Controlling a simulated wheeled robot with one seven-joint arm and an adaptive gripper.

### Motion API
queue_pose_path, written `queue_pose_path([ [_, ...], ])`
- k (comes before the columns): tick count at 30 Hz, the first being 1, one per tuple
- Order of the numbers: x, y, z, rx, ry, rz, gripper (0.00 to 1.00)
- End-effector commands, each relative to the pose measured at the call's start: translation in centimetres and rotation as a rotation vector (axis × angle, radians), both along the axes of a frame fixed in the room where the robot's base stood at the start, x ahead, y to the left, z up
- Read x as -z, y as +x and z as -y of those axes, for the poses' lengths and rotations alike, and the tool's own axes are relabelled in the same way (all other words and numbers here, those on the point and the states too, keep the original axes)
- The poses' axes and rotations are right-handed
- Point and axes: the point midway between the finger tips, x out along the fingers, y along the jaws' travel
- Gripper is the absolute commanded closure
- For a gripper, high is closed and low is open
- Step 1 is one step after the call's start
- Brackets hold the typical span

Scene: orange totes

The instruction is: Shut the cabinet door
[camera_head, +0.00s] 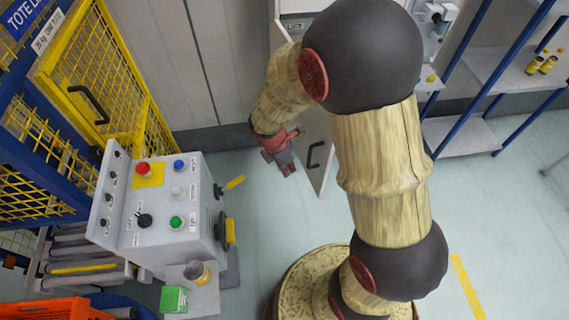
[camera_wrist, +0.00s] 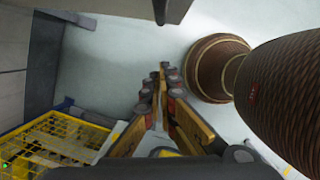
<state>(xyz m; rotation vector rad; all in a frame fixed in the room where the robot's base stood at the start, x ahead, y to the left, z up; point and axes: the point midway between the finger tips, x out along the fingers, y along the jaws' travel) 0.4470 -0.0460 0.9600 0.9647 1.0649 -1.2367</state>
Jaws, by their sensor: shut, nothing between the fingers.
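The cabinet door (camera_head: 321,178) is a pale grey panel standing open, swung out from the wall, with a dark handle (camera_head: 313,155) on its face. My arm hides much of the door and the cabinet behind it. My gripper (camera_head: 289,170) is shut and empty, just left of the handle side of the door; I cannot tell whether it touches the panel. In the wrist view the closed fingertips (camera_wrist: 164,72) point toward the floor, and a grey panel edge with a dark handle (camera_wrist: 160,11) shows at the top.
A control box (camera_head: 165,205) with coloured buttons stands at left, beside a yellow mesh cage (camera_head: 105,75). A blue-framed shelf (camera_head: 475,135) stands at right. An orange tote (camera_head: 50,309) is at lower left. The floor between the control box and the door is clear.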

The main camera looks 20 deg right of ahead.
Motion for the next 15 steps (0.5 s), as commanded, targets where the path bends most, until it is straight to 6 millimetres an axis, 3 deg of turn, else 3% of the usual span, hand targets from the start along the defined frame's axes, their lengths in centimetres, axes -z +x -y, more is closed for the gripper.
queue_pose_path([
  [2,1.3,0.1,0.6,0.003,0.000,0.001,1.00],
  [9,0.9,0.3,3.6,0.004,0.000,0.001,1.00],
  [15,0.9,0.4,4.2,0.001,0.000,0.001,1.00],
])
